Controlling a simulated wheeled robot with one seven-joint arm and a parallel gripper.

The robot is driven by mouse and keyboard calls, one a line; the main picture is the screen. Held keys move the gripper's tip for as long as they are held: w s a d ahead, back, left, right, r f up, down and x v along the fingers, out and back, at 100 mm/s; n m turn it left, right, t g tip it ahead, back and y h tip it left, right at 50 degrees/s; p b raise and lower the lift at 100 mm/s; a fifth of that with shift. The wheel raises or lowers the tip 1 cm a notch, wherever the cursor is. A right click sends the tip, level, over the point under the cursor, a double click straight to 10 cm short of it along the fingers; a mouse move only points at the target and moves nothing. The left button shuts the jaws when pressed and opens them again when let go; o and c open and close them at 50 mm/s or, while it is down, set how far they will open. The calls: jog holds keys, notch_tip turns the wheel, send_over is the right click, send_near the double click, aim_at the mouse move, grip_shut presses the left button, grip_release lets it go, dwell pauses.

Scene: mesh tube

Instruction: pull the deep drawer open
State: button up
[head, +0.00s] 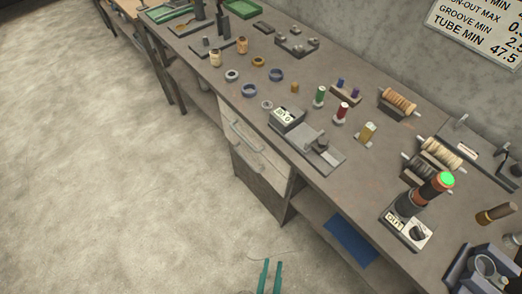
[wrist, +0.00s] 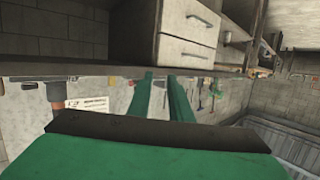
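The drawer unit under the bench has two pale fronts, an upper drawer (head: 235,118) and a lower drawer (head: 256,159), each with a bar handle. Both look closed. The lower front looks the taller, so I take it as the deep drawer. In the wrist view, which appears upside down, the upper drawer (wrist: 185,54) is nearer the bench edge and the lower drawer (wrist: 190,14) is at the top of the picture. My gripper (head: 270,265) has two green fingers with a gap between them. It is open, empty and apart from the drawers, in front of the bench to their lower right.
The bench top (head: 310,185) carries spools, rings, a small gauge and a device with a green-lit top (head: 446,180). A blue item (head: 350,240) lies on the lower shelf. The concrete floor (head: 120,170) before the drawers is clear.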

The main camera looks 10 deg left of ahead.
jog(key=w+f+m+g, duration=0.1)
jog(key=w+f+m, duration=0.5)
jog(key=f, duration=0.7)
jog(key=m+g+y, duration=0.1)
jog(key=m+y, duration=0.8)
jog(key=m, duration=0.2)
send_near(244, 158)
jog(key=shift+h, duration=0.3)
jog(key=x, duration=1)
jog(key=shift+a+f, duration=0.1)
jog(key=shift+f, duration=0.05)
grip_shut()
